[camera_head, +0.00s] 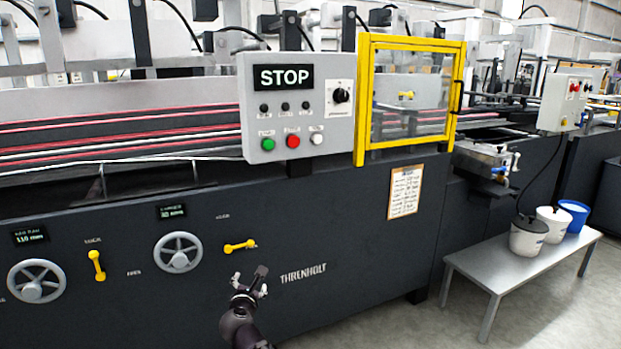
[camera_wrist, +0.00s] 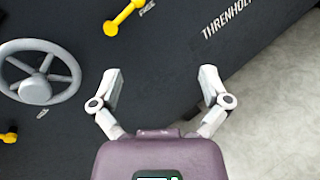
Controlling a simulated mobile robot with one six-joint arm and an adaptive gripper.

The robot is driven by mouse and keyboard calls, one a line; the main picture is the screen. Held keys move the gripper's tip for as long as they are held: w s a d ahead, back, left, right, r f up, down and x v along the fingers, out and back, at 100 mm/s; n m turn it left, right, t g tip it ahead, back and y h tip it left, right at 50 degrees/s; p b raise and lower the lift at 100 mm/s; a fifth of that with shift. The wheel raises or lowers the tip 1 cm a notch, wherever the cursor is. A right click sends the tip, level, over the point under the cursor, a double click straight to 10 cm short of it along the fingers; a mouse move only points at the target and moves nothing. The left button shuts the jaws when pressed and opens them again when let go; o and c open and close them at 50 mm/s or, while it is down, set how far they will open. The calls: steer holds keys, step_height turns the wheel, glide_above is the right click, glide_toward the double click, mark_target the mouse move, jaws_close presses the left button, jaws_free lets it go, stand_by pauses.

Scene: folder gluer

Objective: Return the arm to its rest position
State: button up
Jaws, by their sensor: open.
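My gripper (camera_head: 250,279) is at the lower middle of the head view, in front of the dark machine panel (camera_head: 340,245), left of and below the THRENHOLT lettering. In the wrist view my gripper (camera_wrist: 162,88) has its two fingers spread wide, with nothing between them. Behind the fingers there is only dark panel and, to the right, grey floor. The gripper appears apart from the handwheels and levers. My forearm runs down out of the bottom of the head view.
The panel carries handwheels (camera_head: 178,252) (camera_wrist: 38,78) and yellow levers (camera_head: 240,246) (camera_wrist: 124,16). Above are a control box (camera_head: 298,105) reading STOP and a yellow-framed guard (camera_head: 361,100). A low bench (camera_head: 520,262) with several tubs stands at right on open floor.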

steer(key=s+d+f+m+g+h, duration=0.1)
steer(key=d+f+m+g+h, duration=0.25)
steer(key=d+m, duration=0.6)
steer(key=s+d+f+m+g+h, duration=0.25)
steer(key=d+f+m, duration=0.3)
steer(key=d, duration=0.75)
steer(key=s+d+f+m+g+y+p, duration=0.1)
steer(key=s+d+f+m+g+y, duration=0.15)
steer(key=s+d+m+g, duration=0.4)
steer(key=s+d+f+m+g+y+p, duration=0.1)
steer(key=s+d+f+m+g+y, duration=0.25)
steer(key=s+m, duration=0.5)
step_height(320, 180, up, 39)
steer(key=w+d+m+p, duration=0.1)
steer(key=p, duration=3.6)
steer(key=shift+w+h, duration=0.25)
steer(key=shift+h, duration=0.05)
